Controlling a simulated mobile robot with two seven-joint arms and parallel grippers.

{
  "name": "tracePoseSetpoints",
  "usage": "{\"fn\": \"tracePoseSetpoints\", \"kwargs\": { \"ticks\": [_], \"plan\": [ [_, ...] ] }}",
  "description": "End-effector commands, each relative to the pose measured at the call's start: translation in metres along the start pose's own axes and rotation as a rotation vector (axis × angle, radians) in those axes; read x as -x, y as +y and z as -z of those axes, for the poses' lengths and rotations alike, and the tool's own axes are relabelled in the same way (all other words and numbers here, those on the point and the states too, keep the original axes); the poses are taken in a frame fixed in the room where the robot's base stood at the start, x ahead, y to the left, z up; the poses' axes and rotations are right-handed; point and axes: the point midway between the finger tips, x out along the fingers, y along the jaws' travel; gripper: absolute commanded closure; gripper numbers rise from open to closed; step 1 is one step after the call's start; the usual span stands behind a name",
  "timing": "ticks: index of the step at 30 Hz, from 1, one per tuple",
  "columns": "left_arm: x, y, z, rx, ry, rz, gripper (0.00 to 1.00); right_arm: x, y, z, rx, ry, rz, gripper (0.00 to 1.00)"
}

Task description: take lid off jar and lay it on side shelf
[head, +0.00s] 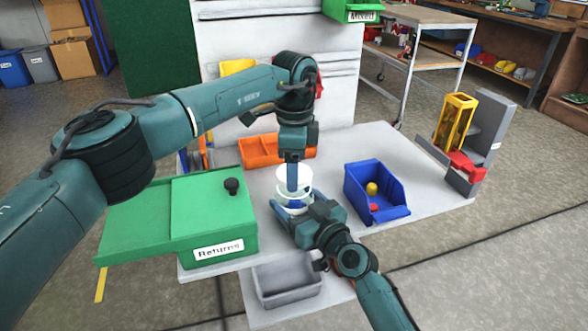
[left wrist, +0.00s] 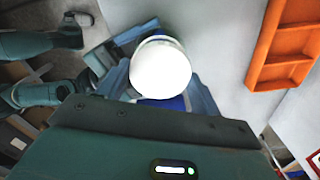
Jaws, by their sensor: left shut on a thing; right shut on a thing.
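The white jar (head: 281,198) stands on the light grey table, partly hidden by my grippers. Its round white lid (head: 283,173) is at the top; in the left wrist view the lid (left wrist: 160,68) appears as a bright disc between the fingers. My left gripper (head: 293,184) reaches down from above and is shut on the lid. My right gripper (head: 291,207) comes from the front right and is shut around the jar lower down. I cannot tell whether there is a gap between lid and jar. I cannot tell for sure which surface is the side shelf.
A green "Returns" box (head: 218,233) with a black knob and a flat green panel (head: 135,225) is left. A blue bin (head: 365,196) with small items is right. An orange tray (head: 262,151) lies behind. A grey bin (head: 285,284) sits below the front edge.

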Motion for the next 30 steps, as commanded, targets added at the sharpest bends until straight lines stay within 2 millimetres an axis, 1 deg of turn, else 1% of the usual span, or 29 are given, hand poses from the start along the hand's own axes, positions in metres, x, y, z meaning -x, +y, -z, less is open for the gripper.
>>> {"fn": "tracePoseSetpoints", "kwargs": {
  "ticks": [4, 15, 19, 25, 30],
  "plan": [
    [0.005, 0.0, 0.0, 0.0, 0.0, 0.001, 0.62, 0.0, 0.0, -0.001, -0.001, -0.002, 0.001, 0.91],
    [0.007, 0.0, 0.0, 0.0, 0.0, 0.001, 0.62, 0.0, -0.001, -0.001, -0.001, -0.002, 0.001, 0.91],
    [0.018, 0.0, 0.0, 0.0, 0.0, 0.003, 0.62, 0.0, -0.001, -0.001, -0.001, -0.002, 0.001, 0.91],
    [0.042, 0.0, 0.001, 0.0, 0.0, 0.002, 0.62, 0.0, -0.001, -0.001, -0.002, -0.002, 0.001, 0.91],
    [0.045, 0.0, 0.0, 0.0, 0.0, 0.0, 0.62, 0.0, -0.001, -0.001, -0.001, -0.002, 0.001, 0.91]
  ]
}}
